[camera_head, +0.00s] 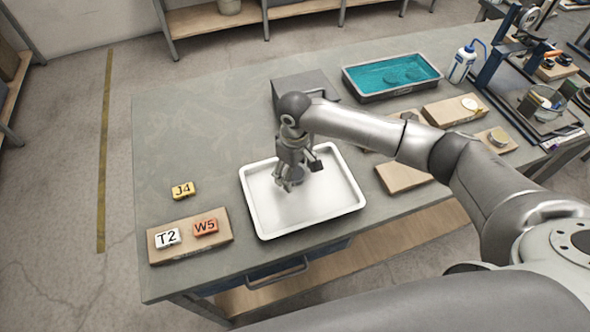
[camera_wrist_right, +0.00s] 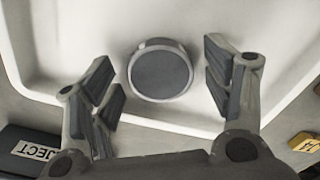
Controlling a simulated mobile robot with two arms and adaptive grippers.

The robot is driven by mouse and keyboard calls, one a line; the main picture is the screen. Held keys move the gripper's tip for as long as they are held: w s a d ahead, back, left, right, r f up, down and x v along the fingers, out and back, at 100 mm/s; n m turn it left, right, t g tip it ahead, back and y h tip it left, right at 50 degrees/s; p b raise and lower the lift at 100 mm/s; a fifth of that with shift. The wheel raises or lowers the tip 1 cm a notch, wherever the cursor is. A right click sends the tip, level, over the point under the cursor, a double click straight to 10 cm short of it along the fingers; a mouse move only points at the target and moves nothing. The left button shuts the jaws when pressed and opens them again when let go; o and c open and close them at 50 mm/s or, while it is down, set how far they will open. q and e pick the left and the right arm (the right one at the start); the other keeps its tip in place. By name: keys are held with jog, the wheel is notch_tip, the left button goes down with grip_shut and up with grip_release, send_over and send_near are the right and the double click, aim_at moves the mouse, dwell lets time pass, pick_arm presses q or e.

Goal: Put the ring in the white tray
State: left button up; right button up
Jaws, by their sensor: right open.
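The white tray (camera_head: 335,203) lies on the grey workbench, and its pale floor also fills much of the right wrist view (camera_wrist_right: 60,45). A round piece with a dark grey face and a thin lighter rim, which I take for the ring (camera_wrist_right: 161,72), is inside the tray. My right gripper (camera_head: 290,183) is low over the tray. In the wrist view its open fingers (camera_wrist_right: 160,78) stand on either side of the round piece, with gaps on both sides. In the head view the gripper partly hides that spot. My left gripper is not in view.
A dark box (camera_head: 300,87) stands behind the tray. A yellow J4 tag (camera_head: 183,190) and a board (camera_head: 190,250) with T2 and W5 tags lie left. A teal-filled tray (camera_head: 392,76), wash bottle (camera_head: 462,63) and several cardboard pieces are right. The back left bench is clear.

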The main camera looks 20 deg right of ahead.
aim_at(295, 174)
notch_tip(295, 174, up, 12)
jog(key=b, duration=0.2)
